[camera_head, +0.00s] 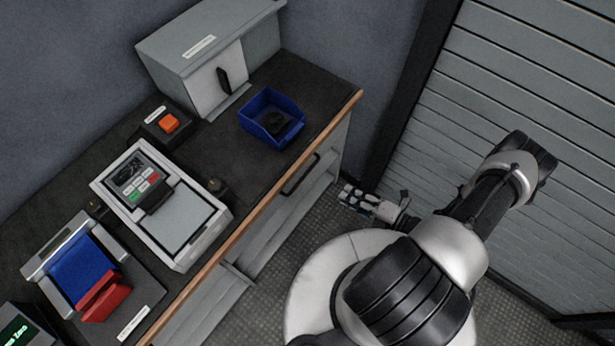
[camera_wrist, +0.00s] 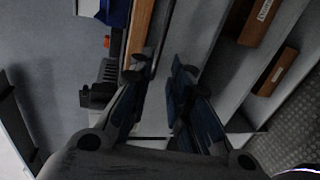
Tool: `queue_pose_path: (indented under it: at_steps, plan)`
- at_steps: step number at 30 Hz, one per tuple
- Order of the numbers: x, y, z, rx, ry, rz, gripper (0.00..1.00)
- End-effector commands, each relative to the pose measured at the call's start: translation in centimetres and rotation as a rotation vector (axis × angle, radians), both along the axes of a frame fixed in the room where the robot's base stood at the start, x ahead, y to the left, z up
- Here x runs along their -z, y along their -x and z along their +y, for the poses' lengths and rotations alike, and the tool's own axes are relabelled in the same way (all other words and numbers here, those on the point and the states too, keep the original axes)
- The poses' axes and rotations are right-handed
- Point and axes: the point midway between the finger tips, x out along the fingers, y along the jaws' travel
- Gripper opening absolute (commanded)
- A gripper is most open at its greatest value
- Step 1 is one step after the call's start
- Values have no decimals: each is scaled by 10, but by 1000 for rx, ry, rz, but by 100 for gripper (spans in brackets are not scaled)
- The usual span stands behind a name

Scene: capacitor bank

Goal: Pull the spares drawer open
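The spares drawer (camera_head: 316,166) is in the bench front, just under the wooden edge at the bench's right end. Its face looks flush with the bench, so it appears closed. It carries a dark bar handle (camera_head: 300,174). My gripper (camera_head: 346,194) is in front of the bench, to the right of the handle and apart from it in the head view. In the wrist view my gripper (camera_wrist: 162,72) has its two dark fingers apart with nothing held between them. The handle cannot be clearly made out in the wrist view.
The wooden bench edge (camera_wrist: 140,28) runs beside the fingers in the wrist view. Brown labelled boxes (camera_wrist: 275,72) lie on the right there. A blue bin (camera_head: 270,118) and a grey cabinet (camera_head: 212,65) stand on the bench. A slatted wall (camera_head: 520,100) is at the right.

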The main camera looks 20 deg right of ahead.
Motion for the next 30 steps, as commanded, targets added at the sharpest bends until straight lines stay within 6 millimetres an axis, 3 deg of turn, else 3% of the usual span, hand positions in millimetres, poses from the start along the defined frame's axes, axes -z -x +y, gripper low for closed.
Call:
queue_pose_path:
  at_steps: [8, 30]
  plan:
    - [10, -14, 14, 15, -22, 13, 18]
    - [37, -121, 92, 15, -16, 9, 18]
